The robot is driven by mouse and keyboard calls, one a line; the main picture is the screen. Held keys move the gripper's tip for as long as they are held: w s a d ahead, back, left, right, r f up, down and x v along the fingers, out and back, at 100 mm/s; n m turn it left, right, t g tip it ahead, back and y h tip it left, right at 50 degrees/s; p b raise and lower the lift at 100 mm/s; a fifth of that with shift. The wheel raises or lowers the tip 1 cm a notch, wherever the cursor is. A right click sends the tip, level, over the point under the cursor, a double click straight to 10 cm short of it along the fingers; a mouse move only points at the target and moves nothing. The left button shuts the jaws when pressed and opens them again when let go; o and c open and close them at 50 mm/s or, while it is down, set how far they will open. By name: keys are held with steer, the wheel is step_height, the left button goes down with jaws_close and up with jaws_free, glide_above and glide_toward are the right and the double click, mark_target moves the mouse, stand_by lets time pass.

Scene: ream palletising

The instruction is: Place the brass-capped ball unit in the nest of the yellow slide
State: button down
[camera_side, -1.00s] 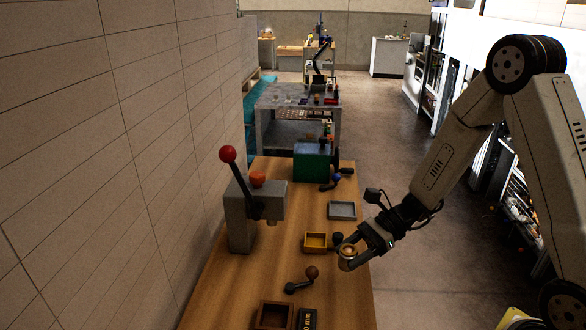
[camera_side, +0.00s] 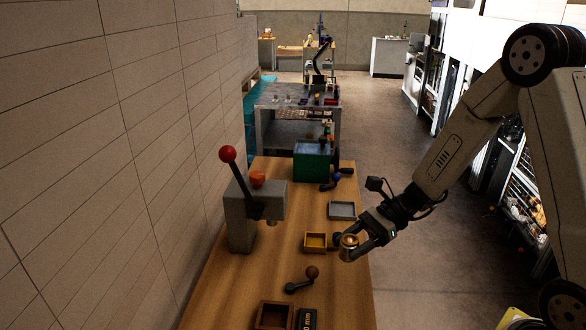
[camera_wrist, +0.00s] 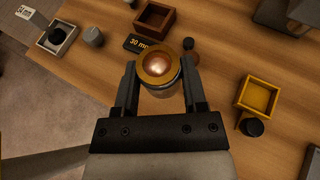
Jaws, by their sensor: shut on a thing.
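The brass-capped ball unit (camera_side: 349,241) is held in my gripper (camera_side: 352,250), raised above the right edge of the wooden bench. In the wrist view, the unit (camera_wrist: 158,64) sits upright between both fingers of my gripper (camera_wrist: 160,78), with a brass ring around a shiny copper-coloured dome. The yellow slide (camera_side: 306,242) is a small square open-topped nest on the bench, just left of the unit in the side view. In the wrist view, the slide (camera_wrist: 243,92) lies to the right of my gripper, apart from it. Its nest looks empty. A black knob (camera_wrist: 252,127) is at its side.
A grey press with a red-knobbed lever (camera_side: 240,215) stands left of the slide. A brown-knobbed crank (camera_side: 300,282), a brown wooden box (camera_side: 262,316) and a black "30 mm" block (camera_wrist: 146,46) are nearer. A grey tray (camera_side: 342,210) and green box (camera_side: 311,168) are farther back.

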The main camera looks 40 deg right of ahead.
steer(key=shift+s+a+f+n+g, duration=0.15)
steer(key=shift+s+a+n+g, duration=0.45)
steer(key=shift+s+n+g, duration=0.15)
steer(key=s+f+n+g+h, duration=0.3)
steer(key=s+n+g+h, duration=0.4)
steer(key=s+n+g, duration=0.55)
steer(key=w+d+r+n+g+h, duration=0.1)
steer(key=d+n+h, duration=0.4)
steer(key=n+h, duration=0.7)
steer(key=w+r+n+t+h, duration=0.3)
steer(key=w+n+t, duration=0.3)
steer(key=n+t, duration=0.1)
steer(key=w+r+n+t+h, duration=0.3)
steer(key=w+n+t+h, duration=0.1)
steer(key=w+n+t, duration=0.3)
steer(key=shift+a+r+n, duration=0.3)
steer(key=shift+n, duration=0.2)
